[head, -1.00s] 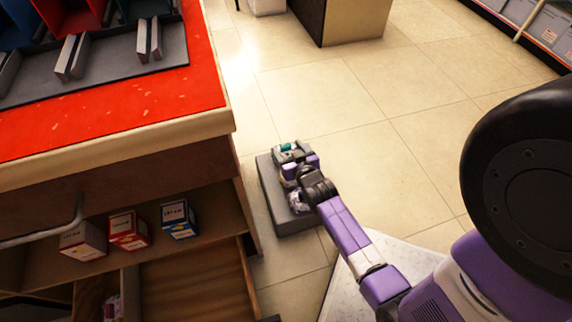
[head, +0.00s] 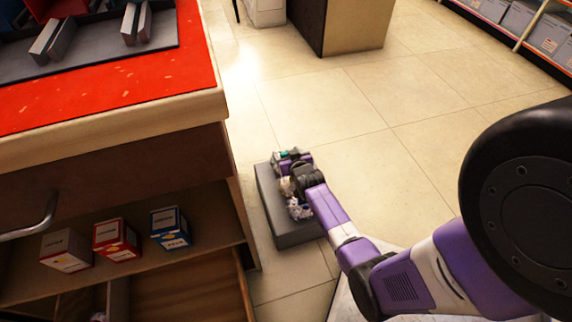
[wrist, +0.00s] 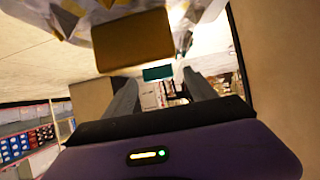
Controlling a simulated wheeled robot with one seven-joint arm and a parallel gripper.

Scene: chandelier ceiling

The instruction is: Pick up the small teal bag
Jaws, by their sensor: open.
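A small teal thing (head: 287,154), likely the teal bag, shows at the far end of a low grey block (head: 265,203) on the floor. In the wrist view the teal thing (wrist: 158,73) appears as a small flat patch between the finger ends. My gripper (wrist: 163,82) is open, with its two grey fingers apart and nothing clearly held between them. In the head view my gripper (head: 290,160) is low over the far part of the block and partly hides what lies there. Whether the fingers touch the teal thing cannot be told.
A crumpled white patterned bag (head: 298,208) lies on the block near my wrist. A red-topped counter (head: 120,110) with shelved boxes (head: 117,240) stands left of the block.

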